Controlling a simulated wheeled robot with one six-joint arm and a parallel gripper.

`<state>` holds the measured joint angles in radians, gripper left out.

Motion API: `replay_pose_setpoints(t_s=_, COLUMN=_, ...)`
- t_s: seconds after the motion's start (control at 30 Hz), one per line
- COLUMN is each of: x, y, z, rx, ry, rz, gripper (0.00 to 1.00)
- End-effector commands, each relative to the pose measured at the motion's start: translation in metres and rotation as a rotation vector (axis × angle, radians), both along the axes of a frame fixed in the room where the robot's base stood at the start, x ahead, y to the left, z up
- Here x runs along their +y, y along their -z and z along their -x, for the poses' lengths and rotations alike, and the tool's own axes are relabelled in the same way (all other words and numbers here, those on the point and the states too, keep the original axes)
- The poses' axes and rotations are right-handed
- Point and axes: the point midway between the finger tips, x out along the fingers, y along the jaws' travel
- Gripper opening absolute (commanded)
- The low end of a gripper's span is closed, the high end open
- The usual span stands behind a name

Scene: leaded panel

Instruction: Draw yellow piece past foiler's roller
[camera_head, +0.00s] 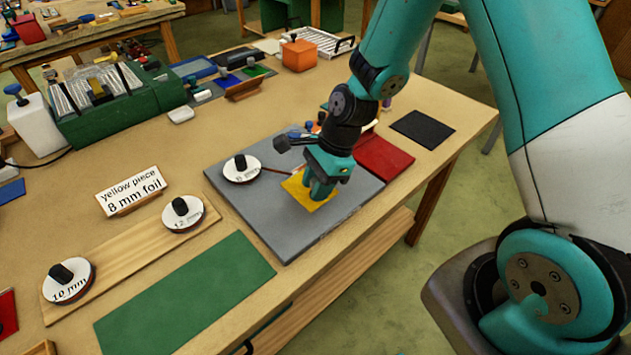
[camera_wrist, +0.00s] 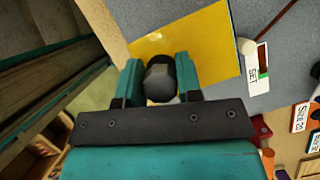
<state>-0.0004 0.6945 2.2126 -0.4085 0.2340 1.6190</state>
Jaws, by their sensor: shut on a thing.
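The yellow piece (camera_head: 297,190) is a flat glass-like sheet over the grey board (camera_head: 270,222); it also shows in the wrist view (camera_wrist: 210,48). My gripper (camera_head: 318,192) is right above it, shut on a dark rounded knob (camera_wrist: 160,78) that appears to belong to the piece. A small white roller-like cylinder (camera_wrist: 247,46) stands just beyond the piece's right edge, beside a "SET" label (camera_wrist: 253,77). A thin brown strip (camera_wrist: 278,20) runs to it. In the head view, the strip comes from a spool (camera_head: 241,168) on the board. My gripper hides part of the foiler.
A sign (camera_head: 131,190) reads "yellow piece 8 mm foil". Spools marked 10 mm (camera_head: 68,281) and 12 mm (camera_head: 183,214) sit on a wooden board (camera_head: 122,258). A green mat (camera_head: 186,293) lies bare in front. A red mat (camera_head: 383,157) and black mat (camera_head: 423,129) lie right.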

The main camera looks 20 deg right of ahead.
Motion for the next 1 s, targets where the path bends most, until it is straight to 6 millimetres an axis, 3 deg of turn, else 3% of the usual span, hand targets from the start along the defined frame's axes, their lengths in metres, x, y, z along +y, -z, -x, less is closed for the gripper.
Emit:
replay_pose_setpoints(t_s=0.53, x=0.003, y=0.05, z=0.0, rx=-0.001, ry=-0.004, rz=-0.002, gripper=0.12)
replay_pose_setpoints(t_s=1.0, x=0.003, y=0.053, z=0.0, rx=-0.001, ry=-0.004, rz=-0.002, gripper=0.12)
